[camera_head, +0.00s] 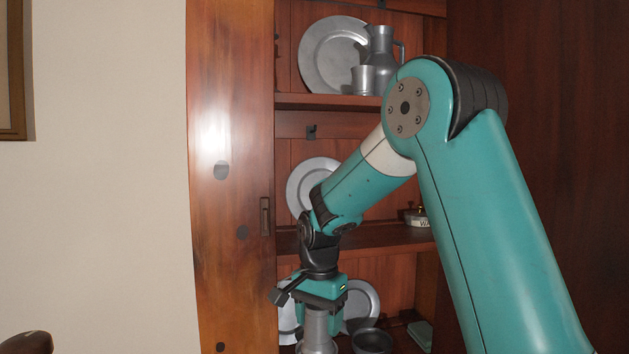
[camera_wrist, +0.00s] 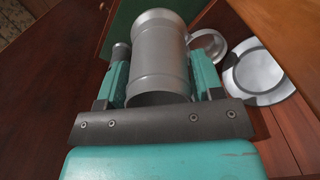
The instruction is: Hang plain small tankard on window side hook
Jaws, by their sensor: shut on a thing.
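My gripper (camera_wrist: 158,72) is shut on a grey pewter tankard (camera_wrist: 160,50), with one teal finger on each side of its body. The tankard has a plain, banded body. In the head view my gripper (camera_head: 318,306) is low in front of the bottom shelf, and the tankard (camera_head: 317,332) hangs below it, partly cut off by the frame edge. A small dark hook (camera_head: 311,131) sits on the rail under the upper shelf. I cannot tell whether it is the window side hook.
The upper shelf holds a large plate (camera_head: 327,52), a jug (camera_head: 380,50) and a small cup (camera_head: 362,79). A plate (camera_head: 303,182) stands on the middle shelf. A dark bowl (camera_head: 372,341) and plates are low, beside the held tankard. A wooden door panel (camera_head: 232,280) stands left.

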